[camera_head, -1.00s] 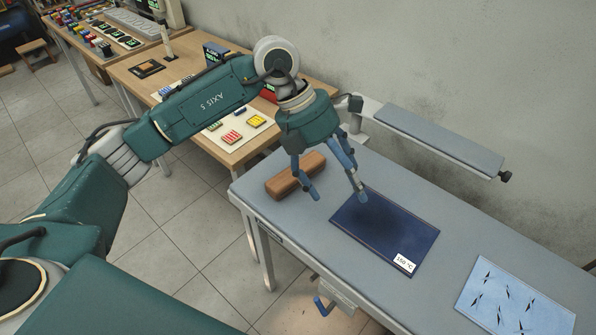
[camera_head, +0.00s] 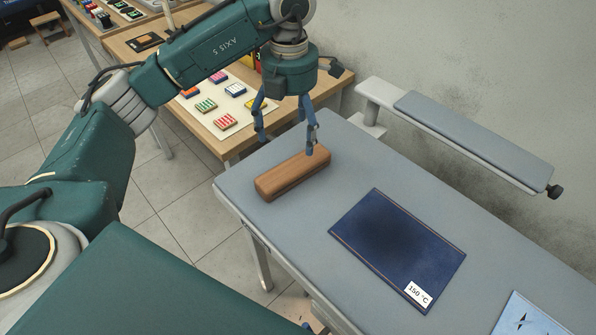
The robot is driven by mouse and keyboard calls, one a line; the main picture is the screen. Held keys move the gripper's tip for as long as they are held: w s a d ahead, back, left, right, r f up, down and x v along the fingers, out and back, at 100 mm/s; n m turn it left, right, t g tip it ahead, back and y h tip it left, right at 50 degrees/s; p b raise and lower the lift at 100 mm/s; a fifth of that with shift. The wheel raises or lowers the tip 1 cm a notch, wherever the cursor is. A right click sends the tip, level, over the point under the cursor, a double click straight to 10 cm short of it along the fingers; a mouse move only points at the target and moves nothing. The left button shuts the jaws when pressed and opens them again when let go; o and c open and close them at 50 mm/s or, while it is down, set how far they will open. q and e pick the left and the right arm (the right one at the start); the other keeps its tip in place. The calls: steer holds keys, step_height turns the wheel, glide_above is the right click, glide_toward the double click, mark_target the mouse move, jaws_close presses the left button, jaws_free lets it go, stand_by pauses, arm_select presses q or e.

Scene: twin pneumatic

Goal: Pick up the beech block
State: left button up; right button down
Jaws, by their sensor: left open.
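The beech block (camera_head: 293,175) is a brown wooden bar lying on the grey table (camera_head: 300,225) near its left end. My left gripper (camera_head: 288,146) points down over the block with its blue fingers spread open. One finger shows on the far left side of the block, and the other is in front of or beside its right end. I cannot tell whether either finger touches the block. My right gripper is not in view.
A dark blue plate (camera_head: 397,246) labelled 150 °C lies on the table right of the block. A light blue sheet (camera_head: 535,318) is at the lower right. A raised padded arm rest (camera_head: 470,135) runs along the wall side. A wooden bench (camera_head: 225,142) with coloured blocks stands behind.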

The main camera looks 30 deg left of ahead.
arm_select(q)
steer(key=p, duration=0.1)
glide_above(291, 162)
step_height(291, 162, down, 6)
steer(key=shift+s+d+r, duration=0.1)
steer(key=shift+r, duration=0.15)
step_height(291, 162, down, 5)
steer(key=shift+p, duration=1.2)
steer(key=shift+f, duration=0.3)
steer(key=c, duration=1.3)
